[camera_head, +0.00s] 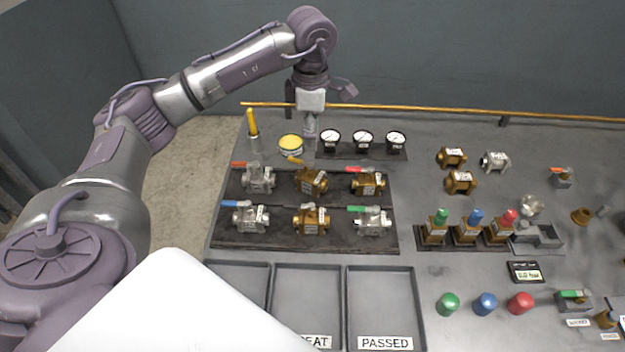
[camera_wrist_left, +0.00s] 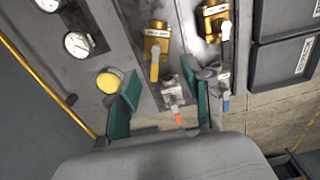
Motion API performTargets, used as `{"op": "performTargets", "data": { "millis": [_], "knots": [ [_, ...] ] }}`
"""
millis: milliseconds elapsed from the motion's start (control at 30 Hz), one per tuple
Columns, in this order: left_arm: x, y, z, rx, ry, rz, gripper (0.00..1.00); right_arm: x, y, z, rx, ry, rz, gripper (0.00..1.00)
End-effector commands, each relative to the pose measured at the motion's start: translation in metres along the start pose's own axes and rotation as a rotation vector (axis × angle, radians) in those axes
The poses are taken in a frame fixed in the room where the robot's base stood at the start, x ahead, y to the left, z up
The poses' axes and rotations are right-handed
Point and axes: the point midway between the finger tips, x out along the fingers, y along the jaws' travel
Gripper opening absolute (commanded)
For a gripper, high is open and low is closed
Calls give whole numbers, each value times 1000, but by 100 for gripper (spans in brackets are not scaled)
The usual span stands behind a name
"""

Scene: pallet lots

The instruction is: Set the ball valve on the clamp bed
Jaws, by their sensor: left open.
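Several ball valves stand in two rows on a dark rack (camera_head: 305,241). The back row holds a silver valve with an orange-red handle (camera_head: 258,178), a brass valve with a yellow handle (camera_head: 311,182) and a brass valve with a red handle (camera_head: 369,184). The front row includes a silver valve with a blue handle (camera_head: 250,218). My left gripper (camera_head: 309,140) is open behind the rack. In the left wrist view, the orange-handled silver valve (camera_wrist_left: 172,91) shows between its spread fingers, apparently ungripped. A grey block fixture (camera_head: 540,236) at right may be the clamp bed.
Gauges (camera_head: 363,140), a yellow-lidded tin (camera_head: 290,144) and a yellow-topped tool (camera_head: 252,125) stand by the gripper. Empty trays (camera_head: 306,300) lie in front. Loose brass fittings (camera_head: 460,182), colored caps (camera_head: 486,304) and a small display (camera_head: 525,272) occupy the right.

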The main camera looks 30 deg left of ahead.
Motion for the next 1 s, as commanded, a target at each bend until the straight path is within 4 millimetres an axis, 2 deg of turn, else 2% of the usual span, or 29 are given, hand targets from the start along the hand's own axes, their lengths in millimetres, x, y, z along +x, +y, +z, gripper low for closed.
{"op": "performTargets", "data": {
  "millis": [100, 200, 467, 700, 833, 1000],
  "knots": [
    [24, -1, 0, 1, 2, -5, 50, -7, 5, -4, 0, 6, 6, 41],
    [40, 0, 0, 1, 0, -5, 50, -9, 6, -5, -1, 6, 7, 41],
    [60, 1, 1, 3, -3, -3, 50, -15, 6, -3, -1, 4, 6, 41],
    [95, 7, 1, 4, -2, -6, 50, -31, 3, -2, -1, 1, 3, 41],
    [105, 7, 1, 4, -3, -2, 50, -32, -1, -3, -1, 1, -1, 41],
    [107, 8, 1, 5, -4, -1, 50, -32, -5, -4, 0, 2, -7, 41]
  ]
}}
